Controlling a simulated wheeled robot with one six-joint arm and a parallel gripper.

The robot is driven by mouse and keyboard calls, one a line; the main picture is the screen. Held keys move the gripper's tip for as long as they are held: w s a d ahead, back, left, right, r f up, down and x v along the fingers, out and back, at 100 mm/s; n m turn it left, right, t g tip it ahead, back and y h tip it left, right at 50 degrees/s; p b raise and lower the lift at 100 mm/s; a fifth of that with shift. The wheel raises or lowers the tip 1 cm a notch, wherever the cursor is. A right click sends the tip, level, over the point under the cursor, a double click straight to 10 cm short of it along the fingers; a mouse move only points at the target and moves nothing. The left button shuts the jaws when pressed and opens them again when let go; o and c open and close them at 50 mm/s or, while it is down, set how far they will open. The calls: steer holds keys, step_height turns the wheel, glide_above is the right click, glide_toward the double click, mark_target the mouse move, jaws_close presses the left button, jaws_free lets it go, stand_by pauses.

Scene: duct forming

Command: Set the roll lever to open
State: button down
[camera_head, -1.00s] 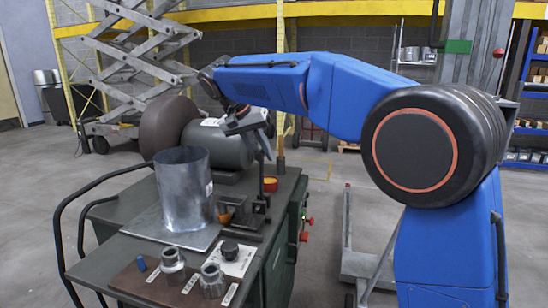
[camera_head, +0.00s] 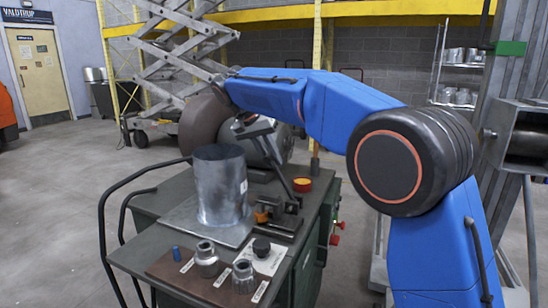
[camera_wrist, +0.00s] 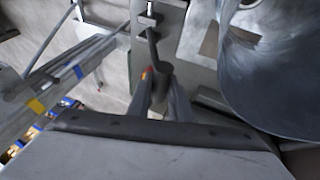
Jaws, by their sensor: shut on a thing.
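The roll lever (camera_head: 284,180) is a thin dark rod on a black bracket at the right of the machine top. In the head view it leans up and to the left. In the wrist view the lever (camera_wrist: 153,45) runs down from a small bracket to a thicker dark grip. My gripper (camera_wrist: 164,88) is shut on that grip, one finger on each side. In the head view my gripper (camera_head: 268,145) is small and partly lost against the grey roller body behind it. The exact finger contact is hard to see.
A sheet-metal cylinder (camera_head: 220,190) stands on a plate left of the lever. A red-orange button (camera_head: 302,184) is close to the lever's right. Metal fittings (camera_head: 206,260) and a black knob (camera_head: 261,246) are at the front. A black handrail (camera_head: 103,225) runs along the left.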

steer(key=shift+a, duration=0.1)
steer(key=c, duration=1.6)
jaws_free()
steer(key=shift+w+f, duration=0.1)
steer(key=v, duration=1.7)
